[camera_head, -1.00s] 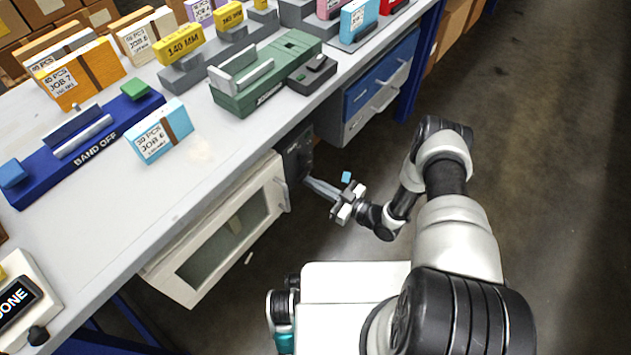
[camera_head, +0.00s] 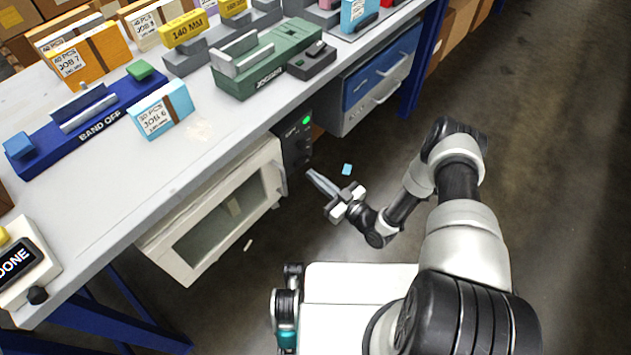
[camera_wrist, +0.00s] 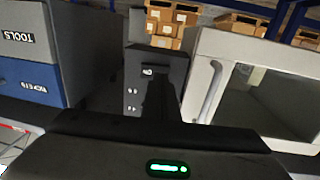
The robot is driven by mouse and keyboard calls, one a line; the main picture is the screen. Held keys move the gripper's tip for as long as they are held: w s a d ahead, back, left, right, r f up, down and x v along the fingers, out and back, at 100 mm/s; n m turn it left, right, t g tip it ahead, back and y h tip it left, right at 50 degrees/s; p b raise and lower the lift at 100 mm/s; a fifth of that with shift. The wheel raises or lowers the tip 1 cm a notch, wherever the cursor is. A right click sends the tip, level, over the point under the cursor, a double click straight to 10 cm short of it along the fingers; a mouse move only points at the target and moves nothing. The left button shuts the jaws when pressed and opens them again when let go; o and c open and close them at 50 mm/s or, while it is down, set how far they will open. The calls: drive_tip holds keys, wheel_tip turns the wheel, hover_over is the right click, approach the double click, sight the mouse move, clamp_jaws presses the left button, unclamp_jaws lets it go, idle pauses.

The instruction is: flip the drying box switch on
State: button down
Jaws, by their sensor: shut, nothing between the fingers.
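The drying box (camera_head: 232,205) is a white cabinet with a glass door, shut, under the workbench. Its dark control panel (camera_head: 293,143) is at its right end, with a green light (camera_head: 306,119) lit near the top. The panel also shows in the wrist view (camera_wrist: 140,85), with small pale marks on it. The switch itself is too small and dark to tell, and so is its position. My gripper (camera_head: 311,174) is shut and empty, its fingertips just off the panel's lower front, apparently with a small gap.
The workbench (camera_head: 190,160) overhangs the box and panel. A grey cabinet with a blue drawer (camera_head: 385,70) stands right of the panel. A small blue piece (camera_head: 347,169) lies on the floor near my gripper. The floor to the right is free.

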drive_tip(key=p+v, duration=0.2)
drive_tip(key=v, duration=0.8)
drive_tip(key=shift+s+d, duration=0.25)
drive_tip(key=shift+s, duration=0.05)
